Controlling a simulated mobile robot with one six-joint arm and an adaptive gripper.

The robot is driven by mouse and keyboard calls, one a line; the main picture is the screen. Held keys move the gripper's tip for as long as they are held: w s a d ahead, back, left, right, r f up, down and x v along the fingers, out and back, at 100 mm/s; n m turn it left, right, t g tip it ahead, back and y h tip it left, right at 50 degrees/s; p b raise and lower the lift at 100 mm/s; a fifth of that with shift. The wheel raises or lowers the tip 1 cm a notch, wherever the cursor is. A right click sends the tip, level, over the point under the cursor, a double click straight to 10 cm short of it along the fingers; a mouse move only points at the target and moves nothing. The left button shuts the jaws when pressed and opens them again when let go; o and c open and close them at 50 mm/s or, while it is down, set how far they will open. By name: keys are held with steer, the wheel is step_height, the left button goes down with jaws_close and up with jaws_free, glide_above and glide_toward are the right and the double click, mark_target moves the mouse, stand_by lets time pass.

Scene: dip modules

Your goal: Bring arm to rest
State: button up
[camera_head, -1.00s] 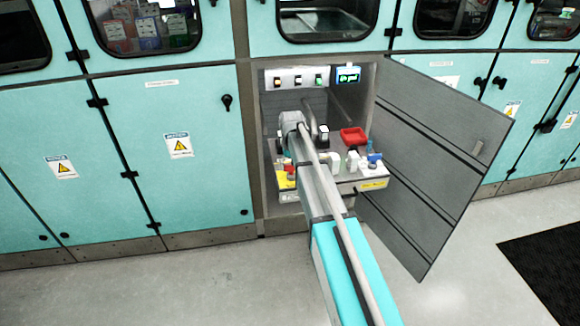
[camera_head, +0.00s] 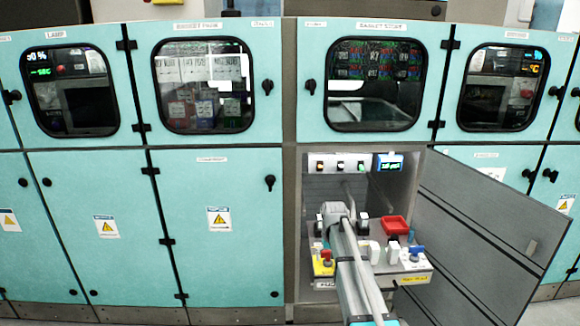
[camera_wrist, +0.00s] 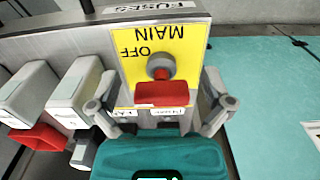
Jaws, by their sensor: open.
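In the wrist view my gripper (camera_wrist: 160,104) is open, with one finger on each side of a red switch handle (camera_wrist: 160,93). I cannot tell whether either finger touches it. The handle sits on a yellow plate (camera_wrist: 183,48) whose words MAIN and OFF appear upside down. In the head view my arm (camera_head: 352,255) reaches into an open cabinet compartment (camera_head: 322,187), and its links hide my gripper. A yellow plate with a red part (camera_head: 321,266) shows just left of the arm.
The compartment's grey door (camera_head: 490,215) hangs open to the right. A red tray (camera_head: 396,225) and a blue-handled part (camera_head: 416,250) lie right of the arm. White blocks (camera_wrist: 72,92) stand beside the yellow plate. Closed teal cabinet doors (camera_head: 215,185) lie to the left.

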steer(key=s, duration=2.7)
step_height(320, 180, up, 16)
steer(key=w+p, duration=0.1)
steer(key=p, duration=1.4)
steer(key=shift+a+f, duration=0.2)
steer(key=shift+f, duration=0.05)
